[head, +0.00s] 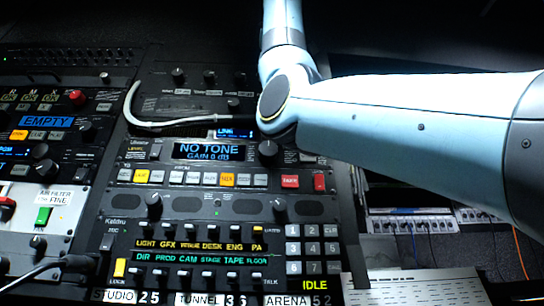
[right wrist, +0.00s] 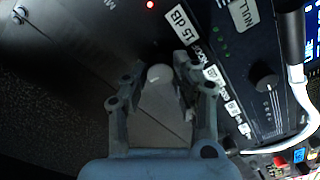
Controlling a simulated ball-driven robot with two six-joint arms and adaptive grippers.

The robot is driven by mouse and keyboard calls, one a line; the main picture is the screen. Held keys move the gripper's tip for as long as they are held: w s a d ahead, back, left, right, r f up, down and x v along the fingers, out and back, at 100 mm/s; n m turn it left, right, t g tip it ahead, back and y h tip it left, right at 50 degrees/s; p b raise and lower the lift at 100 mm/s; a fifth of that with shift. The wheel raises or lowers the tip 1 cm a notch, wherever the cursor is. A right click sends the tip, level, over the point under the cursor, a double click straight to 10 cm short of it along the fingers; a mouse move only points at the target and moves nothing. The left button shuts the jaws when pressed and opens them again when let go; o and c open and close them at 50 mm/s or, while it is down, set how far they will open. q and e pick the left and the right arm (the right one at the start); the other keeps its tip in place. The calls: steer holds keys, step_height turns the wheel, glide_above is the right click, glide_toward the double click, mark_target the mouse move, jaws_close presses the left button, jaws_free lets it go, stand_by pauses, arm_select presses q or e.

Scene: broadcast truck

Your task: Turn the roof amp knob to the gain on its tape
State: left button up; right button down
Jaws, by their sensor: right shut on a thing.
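My right gripper (right wrist: 160,82) shows in the right wrist view, its two fingers closed around a pale round knob (right wrist: 159,73). I take this as the roof amp knob; its pointer mark is too small to read. A white tape (right wrist: 181,25) reading "15 dB" is stuck on the panel just above it. In the head view my right arm crosses from the right and goes up out of the top, so its gripper and the knob are hidden there. A display (head: 209,150) reads "NO TONE" with a small gain figure below, perhaps 0 dB. My left gripper is not in view.
A "NULL" tape (right wrist: 243,14) and a black knob (right wrist: 265,83) are right of the held knob.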

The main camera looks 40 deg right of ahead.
stand_by(0.5)
steer(key=c, duration=1)
jaws_free()
steer(key=v, duration=1.2)
steer(key=shift+f, duration=0.1)
steer(key=shift+w, duration=0.1)
